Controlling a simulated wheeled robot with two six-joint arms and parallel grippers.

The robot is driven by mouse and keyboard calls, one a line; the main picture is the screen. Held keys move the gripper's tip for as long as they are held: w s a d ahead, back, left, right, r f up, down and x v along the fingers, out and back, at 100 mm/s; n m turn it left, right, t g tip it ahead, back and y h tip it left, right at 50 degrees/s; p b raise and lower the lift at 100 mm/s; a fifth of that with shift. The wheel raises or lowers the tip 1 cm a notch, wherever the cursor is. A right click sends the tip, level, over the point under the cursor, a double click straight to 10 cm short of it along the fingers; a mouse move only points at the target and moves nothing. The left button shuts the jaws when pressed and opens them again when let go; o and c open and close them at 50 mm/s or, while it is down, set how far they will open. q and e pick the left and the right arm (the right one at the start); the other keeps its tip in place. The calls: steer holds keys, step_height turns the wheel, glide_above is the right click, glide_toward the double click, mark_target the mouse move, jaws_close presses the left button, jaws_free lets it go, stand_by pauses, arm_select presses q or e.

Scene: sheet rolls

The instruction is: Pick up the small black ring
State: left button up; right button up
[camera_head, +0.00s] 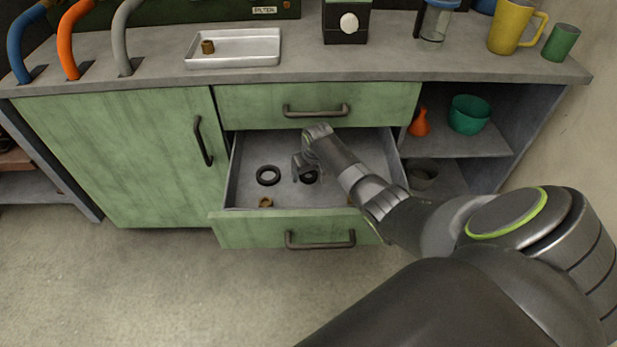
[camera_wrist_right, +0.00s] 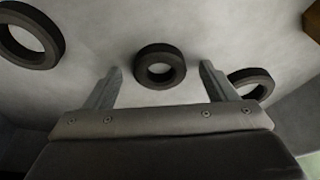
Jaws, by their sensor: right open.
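Three black rings show in the right wrist view. The middle ring (camera_wrist_right: 160,50) lies between the open fingers of my right gripper (camera_wrist_right: 160,68), near the fingertips and apart from both. It looks smaller than the left ring (camera_wrist_right: 52,30), which is cut by the frame edge. The right ring (camera_wrist_right: 263,78) is partly hidden behind one finger. In the head view my right gripper (camera_head: 305,172) is inside the open drawer, over a black ring (camera_head: 312,178) that it partly hides. Another, larger-looking black ring (camera_head: 259,177) lies to its left. My left gripper is out of view.
The open drawer's front (camera_head: 250,232) and walls surround the gripper. A small brass-coloured piece (camera_head: 266,202) lies near the drawer front. The closed upper drawer (camera_head: 245,103) and the counter are just above and behind. A tray (camera_head: 262,60) stands on the counter.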

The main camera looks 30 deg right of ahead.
steer(key=c, duration=1.1)
steer(key=shift+o, duration=0.2)
steer(key=shift+r, duration=0.1)
